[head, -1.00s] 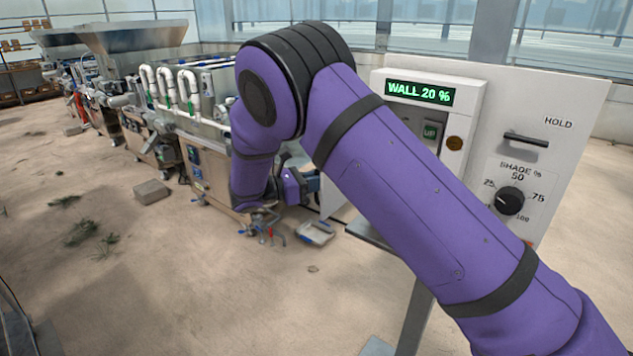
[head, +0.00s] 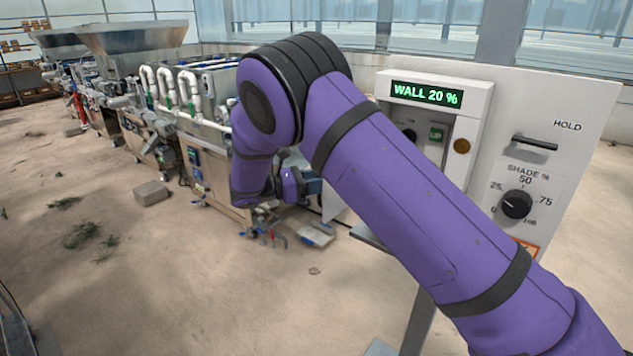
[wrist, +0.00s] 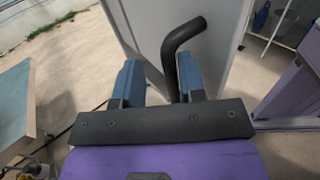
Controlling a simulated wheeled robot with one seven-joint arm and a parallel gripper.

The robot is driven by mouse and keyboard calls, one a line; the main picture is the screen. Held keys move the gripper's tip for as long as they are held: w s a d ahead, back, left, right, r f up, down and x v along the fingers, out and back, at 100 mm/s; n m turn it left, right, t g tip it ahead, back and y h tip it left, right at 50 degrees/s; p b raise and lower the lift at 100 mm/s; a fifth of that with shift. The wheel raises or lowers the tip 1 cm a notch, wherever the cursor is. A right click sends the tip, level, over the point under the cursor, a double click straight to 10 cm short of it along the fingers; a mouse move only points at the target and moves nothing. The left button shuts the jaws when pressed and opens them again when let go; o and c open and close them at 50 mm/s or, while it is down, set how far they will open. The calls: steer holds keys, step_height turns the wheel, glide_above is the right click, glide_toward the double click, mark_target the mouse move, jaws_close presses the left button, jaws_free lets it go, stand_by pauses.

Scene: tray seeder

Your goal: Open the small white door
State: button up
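The small white door shows in the wrist view as a pale panel (wrist: 226,48) with a black bent handle (wrist: 185,35). My gripper (wrist: 160,72) has its two blue fingers apart. The handle's bar runs down between them, close to the right finger, with a gap to the left finger. I cannot tell whether it touches. In the head view, a white panel (head: 332,203) shows beyond my arm, left of the white control box (head: 478,95). My gripper (head: 305,184) is small and partly hidden there.
The control board carries a HOLD handle (head: 534,143) and a SHADE dial (head: 517,204). A seeding machine (head: 205,125) with white pipes stands at the left. A block (head: 150,192) lies on the sandy floor, which is mostly open at the front left.

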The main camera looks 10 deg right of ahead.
steer(key=shift+a, duration=0.15)
steer(key=s+a, duration=0.1)
steer(key=a, duration=0.9)
steer(key=shift+a, duration=0.25)
